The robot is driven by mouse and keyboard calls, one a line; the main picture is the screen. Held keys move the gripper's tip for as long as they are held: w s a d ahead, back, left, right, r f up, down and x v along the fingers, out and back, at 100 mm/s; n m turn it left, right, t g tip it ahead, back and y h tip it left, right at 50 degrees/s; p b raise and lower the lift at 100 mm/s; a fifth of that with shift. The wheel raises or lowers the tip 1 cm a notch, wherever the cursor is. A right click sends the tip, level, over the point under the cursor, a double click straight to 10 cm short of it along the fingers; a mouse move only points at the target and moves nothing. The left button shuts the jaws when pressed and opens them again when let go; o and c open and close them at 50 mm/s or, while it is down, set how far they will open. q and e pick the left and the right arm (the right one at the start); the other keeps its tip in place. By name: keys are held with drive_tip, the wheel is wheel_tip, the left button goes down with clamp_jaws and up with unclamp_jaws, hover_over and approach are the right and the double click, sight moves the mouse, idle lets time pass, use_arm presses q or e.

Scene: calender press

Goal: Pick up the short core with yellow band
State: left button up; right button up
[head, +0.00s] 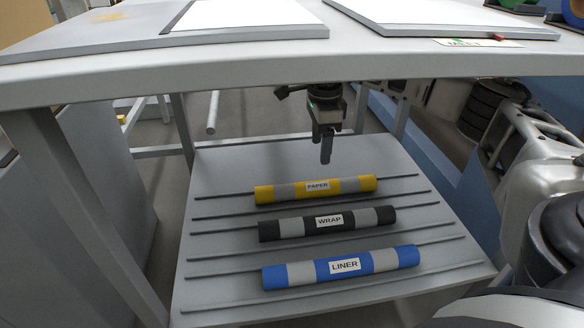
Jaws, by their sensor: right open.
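The core with yellow bands (349,185) lies on the lower grey shelf, the farthest of three cores. It has grey sections and a white label reading PAPER. My right gripper (326,158) points down just beyond and above this core, near its middle. It is open and looks empty, and I see no contact with the core. The fingers appear nearly edge-on, so the gap between them is hidden. My left gripper is not in view.
A black-banded WRAP core (290,228) and a blue-banded LINER core (385,260) lie nearer on the ribbed shelf (225,165). The table top (250,65) overhangs the shelf, with table legs (75,200) at the left. Free shelf shows left of the cores.

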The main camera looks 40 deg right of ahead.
drive_tip(key=b, duration=0.2)
hover_over(317, 183)
drive_tip(key=f, duration=0.5)
drive_tip(key=shift+s+d+f, duration=0.15)
drive_tip(key=shift+d+f, duration=0.1)
drive_tip(key=shift+f, duration=0.15)
drive_tip(key=shift+a+f+b, duration=0.1)
drive_tip(key=shift+f+b, duration=0.3)
drive_tip(key=shift+f, duration=0.3)
drive_tip(key=f+b, duration=0.1)
drive_tip(key=f, duration=0.1)
drive_tip(key=f+b, duration=0.1)
drive_tip(key=shift+a+f, duration=0.2)
drive_tip(key=shift+f, duration=0.6)
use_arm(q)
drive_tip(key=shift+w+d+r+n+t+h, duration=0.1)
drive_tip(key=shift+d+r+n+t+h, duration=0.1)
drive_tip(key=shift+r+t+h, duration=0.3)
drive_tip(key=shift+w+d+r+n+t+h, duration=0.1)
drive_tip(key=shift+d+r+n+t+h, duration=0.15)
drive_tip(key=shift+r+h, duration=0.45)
use_arm(e)
drive_tip(key=shift+r, duration=0.1)
drive_tip(key=c, duration=1.1)
